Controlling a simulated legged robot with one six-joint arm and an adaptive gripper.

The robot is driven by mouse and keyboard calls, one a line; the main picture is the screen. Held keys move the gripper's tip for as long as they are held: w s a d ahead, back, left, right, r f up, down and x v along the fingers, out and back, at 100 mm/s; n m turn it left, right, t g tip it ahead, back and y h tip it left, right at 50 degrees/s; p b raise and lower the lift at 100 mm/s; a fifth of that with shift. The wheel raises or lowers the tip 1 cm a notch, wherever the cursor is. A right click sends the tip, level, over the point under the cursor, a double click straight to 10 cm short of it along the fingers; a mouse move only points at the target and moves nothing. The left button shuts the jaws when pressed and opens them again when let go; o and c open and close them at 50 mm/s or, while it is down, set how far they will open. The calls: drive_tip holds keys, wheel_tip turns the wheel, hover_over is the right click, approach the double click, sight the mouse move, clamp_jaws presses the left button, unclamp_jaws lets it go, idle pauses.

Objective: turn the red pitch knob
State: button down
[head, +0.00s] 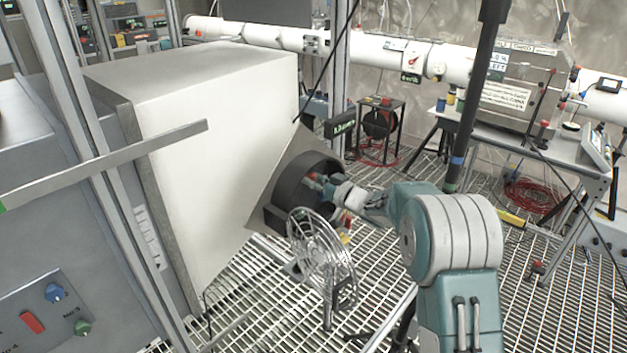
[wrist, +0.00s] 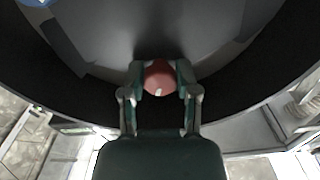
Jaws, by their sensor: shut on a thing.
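The red pitch knob (wrist: 160,78) is a round red knob with a small white mark at its lower edge. In the wrist view it sits between the two fingers of my gripper (wrist: 161,84), which are shut on its left and right sides. The knob stands inside a dark round housing (wrist: 75,90). In the head view my gripper (head: 318,181) reaches into this black cylindrical housing (head: 290,180) on the side of a large white box.
A round wire fan guard (head: 322,258) stands just below and in front of the housing. A grey metal bar (head: 120,160) crosses at the left. A dark pole (head: 470,100) rises behind my arm. A work table (head: 550,150) stands at the right on the grated floor.

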drive_tip(key=n, duration=0.4)
drive_tip(key=shift+n, duration=2.2)
drive_tip(key=shift+c, duration=1.7)
unclamp_jaws()
drive_tip(key=v, duration=0.7)
drive_tip(key=shift+d+f, duration=0.1)
